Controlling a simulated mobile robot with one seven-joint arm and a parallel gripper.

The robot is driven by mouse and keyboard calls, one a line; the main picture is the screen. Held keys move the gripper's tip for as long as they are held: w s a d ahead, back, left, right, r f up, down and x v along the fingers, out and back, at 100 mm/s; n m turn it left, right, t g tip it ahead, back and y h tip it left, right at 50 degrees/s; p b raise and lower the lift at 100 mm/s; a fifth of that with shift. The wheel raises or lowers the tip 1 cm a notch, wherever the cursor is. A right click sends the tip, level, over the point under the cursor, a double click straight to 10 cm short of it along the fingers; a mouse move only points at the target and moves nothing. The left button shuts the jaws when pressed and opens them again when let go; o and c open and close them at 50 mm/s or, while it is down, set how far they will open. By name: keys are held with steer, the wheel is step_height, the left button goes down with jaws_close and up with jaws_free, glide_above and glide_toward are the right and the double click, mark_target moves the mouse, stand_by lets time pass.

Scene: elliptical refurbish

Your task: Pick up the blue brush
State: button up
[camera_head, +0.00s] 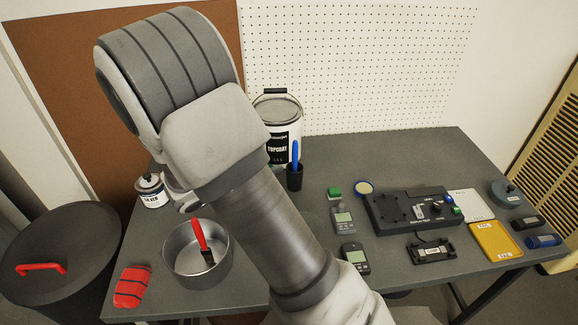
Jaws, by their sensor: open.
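The blue brush (295,153) stands upright, handle up, in a small black cup (294,178) on the grey table. The cup stands in front of a paint can labelled TOPCOAT (278,122), and the brush's lower end is hidden in the cup. My arm crosses the middle of the picture, to the left of the brush. My gripper (182,197) shows only as a small pale part below the arm, left of the cup and apart from the brush. It is open; its fingertips are largely hidden by the arm.
A metal pot (183,273) holding a red-handled brush (201,235) stands front left, beside a red striped object (132,287). A small labelled can (150,191) stands behind. A black device (412,212), meters and trays fill the right. A pegboard (360,65) stands behind.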

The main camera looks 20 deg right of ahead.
mark_target(294, 155)
steer(key=shift+n, duration=0.3)
steer(key=x, duration=0.4)
steer(key=b+x, duration=0.1)
steer(key=x, duration=0.2)
steer(key=b+x, duration=0.1)
steer(key=x, duration=0.3)
steer(key=shift+w+f, duration=0.3)
steer(key=shift+w, duration=0.2)
steer(key=shift+w+b+x, duration=0.25)
steer(key=shift+b+x, duration=0.4)
steer(key=shift+x, duration=2.3)
steer(key=shift+a+r, duration=0.15)
jaws_close()
